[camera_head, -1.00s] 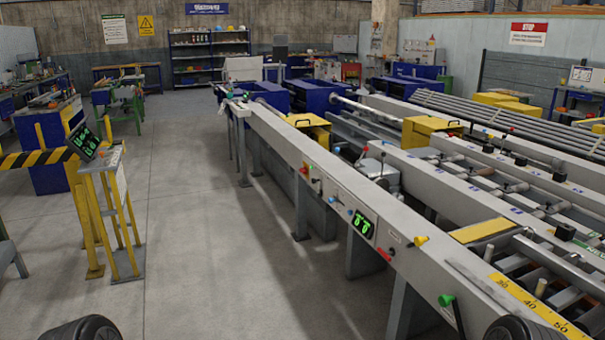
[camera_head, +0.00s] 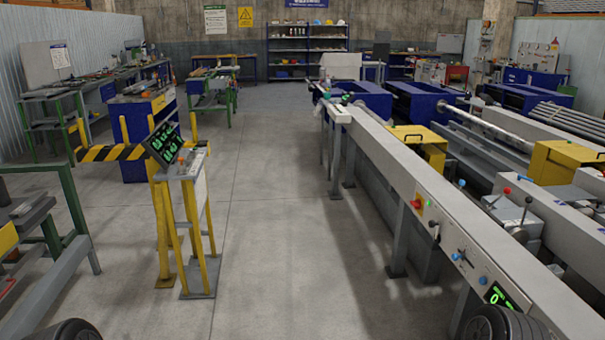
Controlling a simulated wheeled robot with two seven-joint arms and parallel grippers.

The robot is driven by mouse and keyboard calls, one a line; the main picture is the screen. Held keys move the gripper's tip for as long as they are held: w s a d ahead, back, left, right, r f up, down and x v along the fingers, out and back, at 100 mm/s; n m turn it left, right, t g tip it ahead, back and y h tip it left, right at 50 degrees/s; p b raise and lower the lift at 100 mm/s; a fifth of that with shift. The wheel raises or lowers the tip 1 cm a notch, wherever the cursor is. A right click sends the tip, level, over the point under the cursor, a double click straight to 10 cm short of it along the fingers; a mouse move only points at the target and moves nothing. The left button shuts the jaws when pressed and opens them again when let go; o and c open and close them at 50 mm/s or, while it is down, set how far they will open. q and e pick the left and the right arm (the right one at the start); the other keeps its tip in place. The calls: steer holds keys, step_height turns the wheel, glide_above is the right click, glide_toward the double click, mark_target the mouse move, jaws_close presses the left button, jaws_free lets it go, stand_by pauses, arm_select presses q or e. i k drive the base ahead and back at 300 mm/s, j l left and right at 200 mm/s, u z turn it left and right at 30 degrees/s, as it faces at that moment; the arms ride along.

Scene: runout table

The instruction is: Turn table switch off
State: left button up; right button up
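The long grey runout table (camera_head: 385,147) runs from the far middle to the lower right. Further right are a panel with a small lever (camera_head: 462,254) and a green-lit display (camera_head: 497,296), partly cut off by my arm. A dark lever (camera_head: 434,230) hangs beside the red and green control. I cannot tell which control is the table switch or its position. Neither gripper is in view; only dark rounded parts of my arms show at the bottom corners.
A yellow stand (camera_head: 190,220) with a tilted green-lit screen (camera_head: 164,143) stands left of the aisle. A black-and-yellow barrier (camera_head: 108,153) meets it. A green-framed bench (camera_head: 45,245) is at the near left. The concrete floor (camera_head: 270,220) between stand and table is clear.

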mark_target(417, 205)
steer(key=i+j+z, duration=0.15)
steer(key=i, duration=0.5)
steer(key=i+j+z, duration=0.2)
steer(key=i, duration=0.5)
steer(key=i+j+z, duration=0.1)
steer(key=i+z, duration=0.15)
steer(key=z, duration=0.15)
steer(key=i+j+z, duration=0.15)
steer(key=z, duration=0.3)
steer(key=i+j+z, duration=0.25)
steer(key=z, duration=0.15)
steer(key=i+j+z, duration=0.2)
steer(key=j+z, duration=0.2)
steer(key=i+j+z, duration=0.1)
steer(key=j+z, duration=0.2)
steer(key=z, duration=0.15)
steer(key=i+j+z, duration=0.1)
steer(key=j+z, duration=0.4)
steer(key=j, duration=0.2)
